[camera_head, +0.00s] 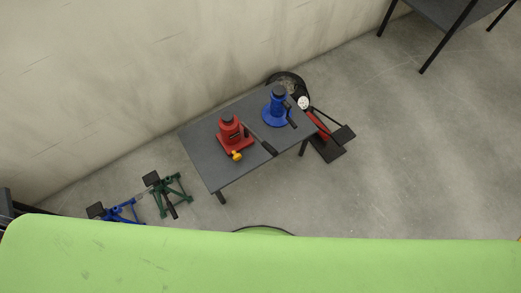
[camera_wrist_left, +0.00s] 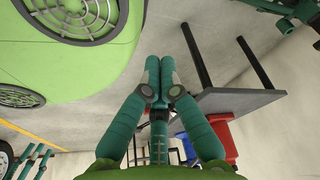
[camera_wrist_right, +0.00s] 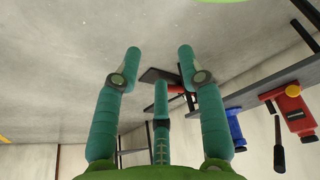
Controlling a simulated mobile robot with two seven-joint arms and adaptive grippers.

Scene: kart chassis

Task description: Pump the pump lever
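A red bottle jack (camera_head: 231,134) stands on a small dark table (camera_head: 204,158). Its thin lever ends in a black grip (camera_head: 269,148) that points to the right. A blue jack (camera_head: 276,107) with a short dark lever (camera_head: 291,117) stands behind it. In the right wrist view the red jack (camera_wrist_right: 295,108) and a black-gripped lever (camera_wrist_right: 279,154) show at the right. My right gripper (camera_wrist_right: 160,62) is open and empty, apart from both jacks. My left gripper (camera_wrist_left: 160,74) has its fingertips together with nothing visible between them, near the table. Neither gripper shows in the head view.
A large green body panel (camera_head: 260,262) fills the front of the head view. Green (camera_head: 167,190) and blue (camera_head: 122,212) stands are on the floor at left. A red and black floor item (camera_head: 322,138) lies beyond the table. Another table (camera_head: 445,12) is far right.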

